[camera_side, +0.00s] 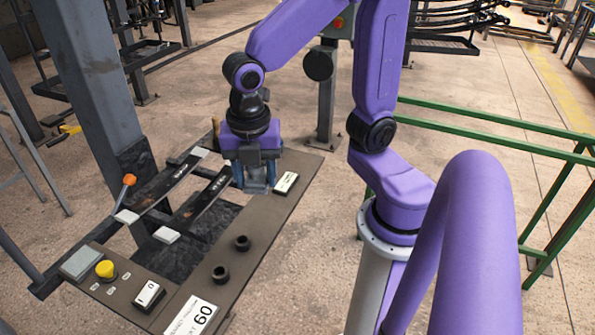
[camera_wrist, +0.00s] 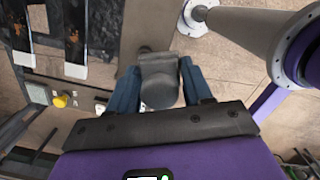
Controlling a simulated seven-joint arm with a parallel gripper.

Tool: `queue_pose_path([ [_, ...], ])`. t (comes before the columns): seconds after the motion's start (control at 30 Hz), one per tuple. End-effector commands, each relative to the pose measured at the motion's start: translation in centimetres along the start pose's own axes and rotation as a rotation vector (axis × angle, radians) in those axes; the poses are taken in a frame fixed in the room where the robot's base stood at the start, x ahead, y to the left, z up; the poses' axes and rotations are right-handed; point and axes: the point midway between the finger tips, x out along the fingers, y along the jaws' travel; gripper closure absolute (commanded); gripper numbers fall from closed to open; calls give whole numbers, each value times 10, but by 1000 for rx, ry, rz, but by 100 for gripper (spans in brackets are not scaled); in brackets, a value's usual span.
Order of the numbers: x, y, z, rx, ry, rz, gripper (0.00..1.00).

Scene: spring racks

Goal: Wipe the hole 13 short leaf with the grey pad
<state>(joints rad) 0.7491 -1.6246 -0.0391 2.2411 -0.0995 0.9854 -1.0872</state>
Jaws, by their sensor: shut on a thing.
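Two dark leaves with white ends lie side by side: a left leaf (camera_side: 163,186) and a right leaf (camera_side: 205,200). Their markings are too small to read, so I cannot tell which is the hole 13 short leaf. The gripper is close to the right leaf's far end. The pad appears apart from both leaves.
An orange-knobbed lever (camera_side: 129,180) stands left of the leaves. A grey post (camera_side: 95,90) rises behind. Green rails (camera_side: 480,125) stand right.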

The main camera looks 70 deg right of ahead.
Motion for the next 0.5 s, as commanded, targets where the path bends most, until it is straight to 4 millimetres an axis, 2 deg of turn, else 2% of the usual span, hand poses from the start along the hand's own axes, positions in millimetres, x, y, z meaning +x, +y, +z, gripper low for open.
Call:
queue_pose_path([
  [0.03,0,16,0,-22,1,2,74],
  [0.1,0,37,1,-58,3,6,74],
  [0.5,10,149,22,-269,0,34,75],
])
